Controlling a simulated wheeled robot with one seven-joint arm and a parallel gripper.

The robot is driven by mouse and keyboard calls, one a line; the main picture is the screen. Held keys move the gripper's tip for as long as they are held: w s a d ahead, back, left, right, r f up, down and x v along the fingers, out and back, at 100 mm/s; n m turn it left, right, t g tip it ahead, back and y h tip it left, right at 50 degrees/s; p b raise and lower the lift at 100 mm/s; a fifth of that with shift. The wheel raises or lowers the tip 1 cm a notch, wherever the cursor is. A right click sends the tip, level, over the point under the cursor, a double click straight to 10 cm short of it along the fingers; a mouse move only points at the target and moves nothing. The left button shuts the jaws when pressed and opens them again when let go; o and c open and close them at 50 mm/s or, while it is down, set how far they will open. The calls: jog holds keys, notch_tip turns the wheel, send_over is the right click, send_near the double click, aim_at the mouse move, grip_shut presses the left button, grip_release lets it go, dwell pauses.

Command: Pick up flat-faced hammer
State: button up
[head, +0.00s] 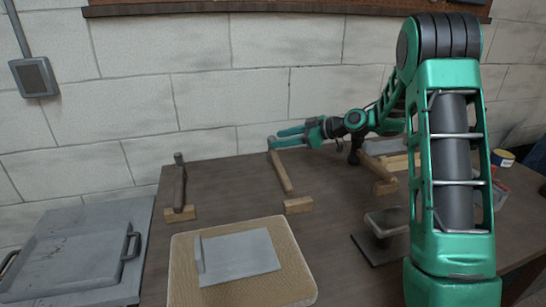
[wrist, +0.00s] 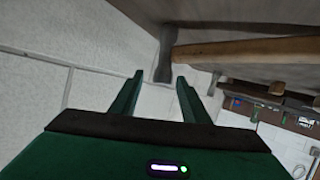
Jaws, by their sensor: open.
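A hammer with a wooden handle (head: 282,174) lies near the middle of the bench, its handle's near end on a small wood block. Its grey head (wrist: 165,50) shows in the wrist view, with the handle (wrist: 240,52) running right. My gripper (head: 274,141) is open at the far end of this hammer; the head's lower end appears between the fingertips (wrist: 160,77) in the wrist view, with gaps on both sides. I see no contact. A second hammer (head: 179,187) lies to the left on its own block. I cannot tell from the faces which is flat-faced.
A tan mat (head: 190,285) with a grey metal plate (head: 240,255) is at the front. Wood blocks (head: 299,205) stand on the bench (head: 225,190). My arm covers much of the right side. The wall is close behind the gripper.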

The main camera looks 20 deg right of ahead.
aim_at(273, 138)
jog(key=x, duration=0.4)
jog(key=shift+s+a+f, duration=0.1)
jog(key=shift+s+a, duration=0.05)
jog(key=shift+s, duration=0.05)
grip_shut()
